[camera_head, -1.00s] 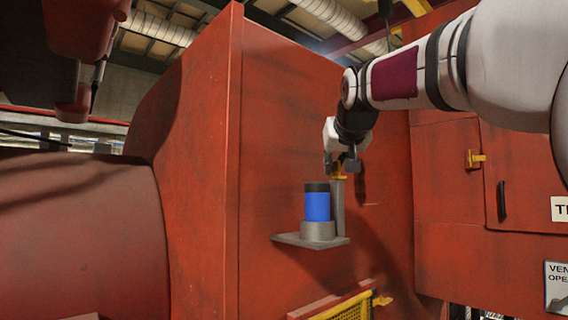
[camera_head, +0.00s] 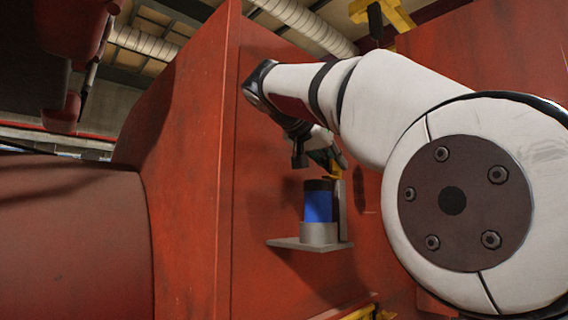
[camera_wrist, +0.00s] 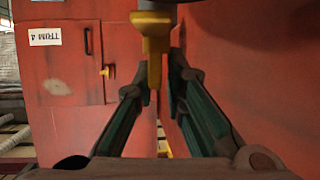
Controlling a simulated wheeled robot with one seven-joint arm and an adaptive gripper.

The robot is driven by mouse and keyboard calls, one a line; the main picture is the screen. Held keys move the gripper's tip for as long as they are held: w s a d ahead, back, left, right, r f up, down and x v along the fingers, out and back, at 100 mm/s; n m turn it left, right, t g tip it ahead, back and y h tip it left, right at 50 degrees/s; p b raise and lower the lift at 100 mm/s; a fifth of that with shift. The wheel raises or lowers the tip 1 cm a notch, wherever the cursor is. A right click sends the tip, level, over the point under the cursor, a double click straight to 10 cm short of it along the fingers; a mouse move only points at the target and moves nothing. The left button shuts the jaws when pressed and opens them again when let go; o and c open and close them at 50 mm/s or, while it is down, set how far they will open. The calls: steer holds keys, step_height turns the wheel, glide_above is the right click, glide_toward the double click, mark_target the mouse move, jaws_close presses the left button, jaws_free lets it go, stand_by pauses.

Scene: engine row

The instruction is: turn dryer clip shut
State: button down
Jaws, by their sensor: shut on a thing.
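The dryer is an upright blue cylinder (camera_head: 318,206) with a black top, seated in a grey collar on a small grey shelf (camera_head: 290,243) on the red wall. A yellow clip (camera_head: 336,173) shows just above and behind it, at the top of a grey upright strip, partly hidden by my gripper (camera_head: 330,160). In the wrist view the yellow clip (camera_wrist: 154,38) hangs between the two fingers of my gripper (camera_wrist: 160,72), which are shut on its narrow lower part. How far the clip is turned is hard to tell.
A red panel edge (camera_head: 225,150) stands left of the shelf, with a large rounded red casing (camera_head: 75,235) further left. A yellow-framed part sits below the shelf. The wrist view shows a red door with a label (camera_wrist: 45,36) and a yellow latch (camera_wrist: 106,71).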

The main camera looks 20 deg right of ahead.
steer(key=shift+s+d+m+g+h+p, duration=0.15)
steer(key=shift+m+g+h+p, duration=0.25)
steer(key=shift+m+g, duration=0.4)
steer(key=shift+f+g, duration=0.15)
steer(key=shift+g, duration=0.15)
steer(key=c, duration=1.7)
jaws_free()
steer(key=shift+s, duration=0.1)
steer(key=shift+a+r, duration=0.2)
steer(key=shift+a, duration=0.05)
steer(key=v, duration=1.1)
steer(key=shift+s+a, duration=0.15)
steer(key=shift+a, duration=0.15)
